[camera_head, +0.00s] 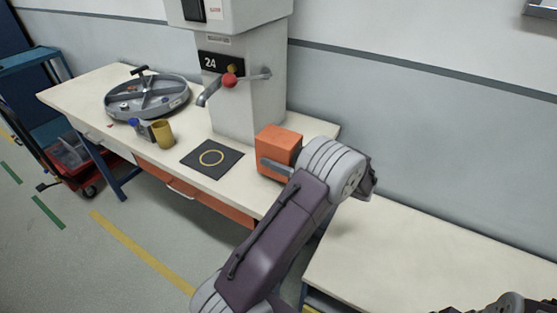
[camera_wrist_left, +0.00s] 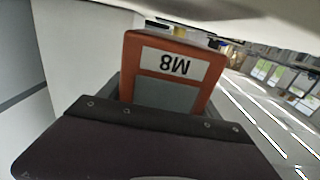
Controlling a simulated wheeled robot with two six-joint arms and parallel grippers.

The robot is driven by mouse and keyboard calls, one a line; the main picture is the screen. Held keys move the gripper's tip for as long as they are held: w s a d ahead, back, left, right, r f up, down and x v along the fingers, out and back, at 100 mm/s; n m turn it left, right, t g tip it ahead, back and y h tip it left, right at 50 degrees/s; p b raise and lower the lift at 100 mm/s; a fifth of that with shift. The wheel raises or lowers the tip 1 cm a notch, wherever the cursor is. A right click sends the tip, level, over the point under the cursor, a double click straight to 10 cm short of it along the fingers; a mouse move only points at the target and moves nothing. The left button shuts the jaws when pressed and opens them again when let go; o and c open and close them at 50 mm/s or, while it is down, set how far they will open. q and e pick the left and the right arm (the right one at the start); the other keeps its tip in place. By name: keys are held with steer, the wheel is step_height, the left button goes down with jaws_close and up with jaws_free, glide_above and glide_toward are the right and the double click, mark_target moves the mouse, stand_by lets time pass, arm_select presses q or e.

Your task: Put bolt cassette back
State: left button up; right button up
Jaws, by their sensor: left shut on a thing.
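The bolt cassette is an orange box (camera_head: 280,143) at the right end of the white bench, beside the grey machine column. In the left wrist view the cassette (camera_wrist_left: 130,55) shows a white label reading M8, upside down, and a grey panel. My left gripper (camera_head: 275,166) is shut on the cassette, with a dark finger along its side; the gripper (camera_wrist_left: 165,100) also fills the lower left wrist view. I cannot tell whether the cassette touches the bench top. A dark part of my right arm shows at the lower right edge, cut off.
A black mat (camera_head: 205,168) with a yellow ring lies left of the cassette. The grey machine (camera_head: 245,100) has a red-knobbed lever. A round grey tray (camera_head: 120,112), a mustard cup (camera_head: 163,134) and a blue-topped item stand further left. The right table (camera_head: 430,260) looks clear.

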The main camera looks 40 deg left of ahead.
arm_select(q)
step_height(320, 180, down, 2)
steer(key=shift+w+f, duration=0.1)
steer(key=shift+f+b, duration=0.1)
steer(key=shift+b, duration=0.25)
steer(key=o, duration=1.7)
steer(key=shift+r+p, duration=0.5)
steer(key=shift+p, duration=0.15)
steer(key=d, duration=0.8)
steer(key=w+d+b, duration=0.1)
steer(key=d, duration=0.3)
steer(key=shift+w+f, duration=0.1)
steer(key=shift+f, duration=0.2)
